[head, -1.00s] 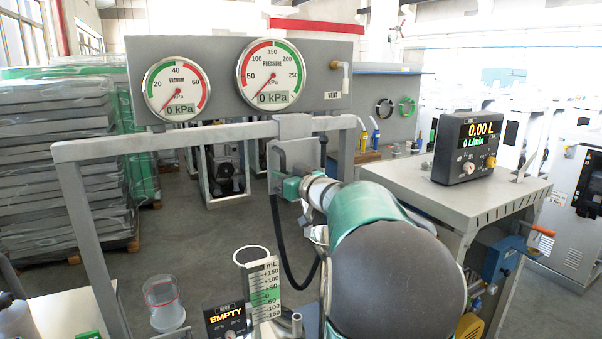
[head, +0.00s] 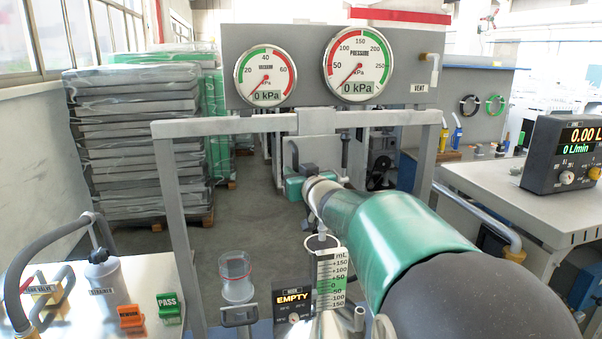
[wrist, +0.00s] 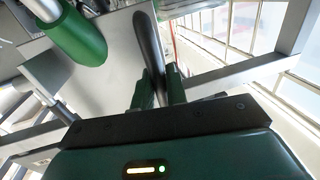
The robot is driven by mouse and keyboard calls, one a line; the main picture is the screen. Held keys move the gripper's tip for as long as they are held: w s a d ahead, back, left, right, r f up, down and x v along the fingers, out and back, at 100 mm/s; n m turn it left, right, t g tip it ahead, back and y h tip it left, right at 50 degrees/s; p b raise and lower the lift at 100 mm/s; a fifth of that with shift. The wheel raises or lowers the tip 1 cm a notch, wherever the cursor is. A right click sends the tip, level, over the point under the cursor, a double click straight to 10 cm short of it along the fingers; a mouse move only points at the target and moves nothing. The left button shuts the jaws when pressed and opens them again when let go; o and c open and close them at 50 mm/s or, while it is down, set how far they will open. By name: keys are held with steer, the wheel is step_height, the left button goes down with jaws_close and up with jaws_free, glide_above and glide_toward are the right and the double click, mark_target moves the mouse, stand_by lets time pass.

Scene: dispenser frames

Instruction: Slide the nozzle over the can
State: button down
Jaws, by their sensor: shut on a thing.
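My gripper (head: 294,162) is small in the head view, in front of a grey plate on the frame's crossbar. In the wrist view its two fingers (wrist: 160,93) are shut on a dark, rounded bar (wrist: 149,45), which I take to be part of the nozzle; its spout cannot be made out. The can shows in the head view as a round mouth (head: 321,241) beside a mL scale (head: 329,281). It stands below and nearer than my gripper, apart from it.
A grey frame (head: 181,215) carries two gauges, both at 0 kPa. A clear cup (head: 236,280) and an "EMPTY" display (head: 293,299) stand left of the can. A bench (head: 100,300) with hose and bottle is at left, a meter (head: 566,153) at right.

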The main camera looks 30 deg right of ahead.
steer(key=c, duration=1.5)
jaws_free()
steer(key=s, duration=0.4)
steer(key=s+a, duration=0.1)
steer(key=s, duration=0.8)
steer(key=shift+s+a, duration=0.25)
steer(key=shift+s, duration=0.1)
